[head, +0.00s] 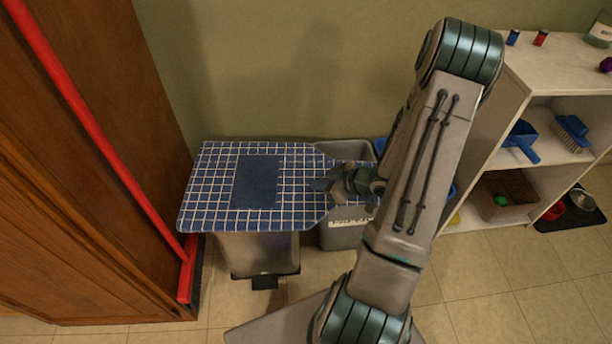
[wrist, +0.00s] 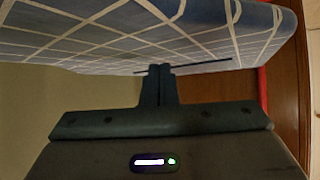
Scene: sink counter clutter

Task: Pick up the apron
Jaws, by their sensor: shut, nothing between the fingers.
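The apron (head: 215,212) is blue with a white grid and a plain darker blue pocket. It lies spread flat over the top of a metal bin (head: 262,252), with its narrower end toward the right. My gripper (head: 318,184) is at that narrower right end in the head view, its fingers pointing left. In the wrist view the fingers (wrist: 158,72) are closed together with nothing between them. The apron (wrist: 120,35) fills the top of the wrist view, close to the fingertips. I cannot tell whether they touch it. The bin's top is hidden under the apron.
A grey bin (head: 340,235) stands right of the metal one, partly behind my arm. A red-handled broom (head: 85,120) leans by the wooden cabinet (head: 90,170) at left. White shelves (head: 540,80) with cleaning items stand at right. Tiled floor is clear in front.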

